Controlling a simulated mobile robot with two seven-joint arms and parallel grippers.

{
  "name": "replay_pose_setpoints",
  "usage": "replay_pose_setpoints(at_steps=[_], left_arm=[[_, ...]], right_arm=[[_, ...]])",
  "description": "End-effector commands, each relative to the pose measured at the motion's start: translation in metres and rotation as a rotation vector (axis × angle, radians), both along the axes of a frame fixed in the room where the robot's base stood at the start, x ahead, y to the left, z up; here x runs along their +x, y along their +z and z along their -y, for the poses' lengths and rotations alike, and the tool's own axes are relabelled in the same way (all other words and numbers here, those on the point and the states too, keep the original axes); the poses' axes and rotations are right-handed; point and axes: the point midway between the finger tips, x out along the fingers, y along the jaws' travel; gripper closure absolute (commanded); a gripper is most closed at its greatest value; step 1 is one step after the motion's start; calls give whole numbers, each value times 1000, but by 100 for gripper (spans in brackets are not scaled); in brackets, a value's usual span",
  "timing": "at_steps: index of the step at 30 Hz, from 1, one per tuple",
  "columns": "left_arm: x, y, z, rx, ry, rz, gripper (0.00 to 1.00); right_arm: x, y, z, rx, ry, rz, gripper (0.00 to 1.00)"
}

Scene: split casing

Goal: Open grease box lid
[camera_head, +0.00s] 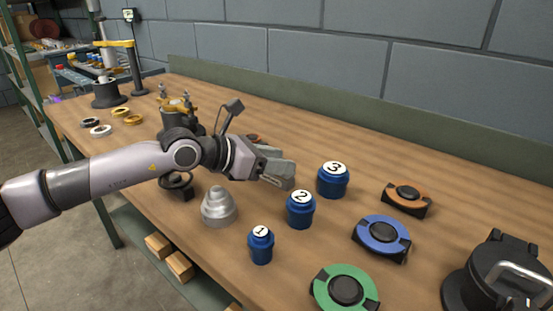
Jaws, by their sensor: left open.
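A dark lidded box (468,289) with a pale metal handle (520,280) stands at the bottom right, partly cut off by the picture edge. It looks most like the grease box, and its lid looks shut. My left arm reaches in from the left over the bench. My left gripper (287,176) is open and empty, above the bench just left of the blue number 3 canister and behind the number 2 canister. It is well left of the dark box and apart from it. My right gripper is out of view.
Blue canisters marked 1 (261,246), 2 (300,212) and 3 (332,182) stand mid-bench. A stepped grey metal part (219,208) is left of them. Green (326,285), blue (369,232) and orange (399,205) ring fixtures lie between canisters and box. The back right of the bench (450,180) is clear.

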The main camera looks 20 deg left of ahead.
Motion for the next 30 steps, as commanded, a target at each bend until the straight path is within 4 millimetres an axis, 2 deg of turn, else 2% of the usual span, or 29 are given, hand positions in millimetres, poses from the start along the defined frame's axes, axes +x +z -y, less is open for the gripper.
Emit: replay_pose_setpoints(at_steps=[8, 9, 13, 23, 30], left_arm=[[2, -1, 1, 0, 1, 0, 54], [2, -1, 1, 0, 1, 0, 58], [2, -1, 1, 0, 1, 0, 100], [2, 0, 0, -18, 1, -7, 100], [4, 6, -4, -126, 2, -50, 100]], right_arm=[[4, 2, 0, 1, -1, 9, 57], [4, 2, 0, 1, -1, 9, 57], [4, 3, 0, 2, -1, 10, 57], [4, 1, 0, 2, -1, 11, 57], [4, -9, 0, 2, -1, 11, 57]])
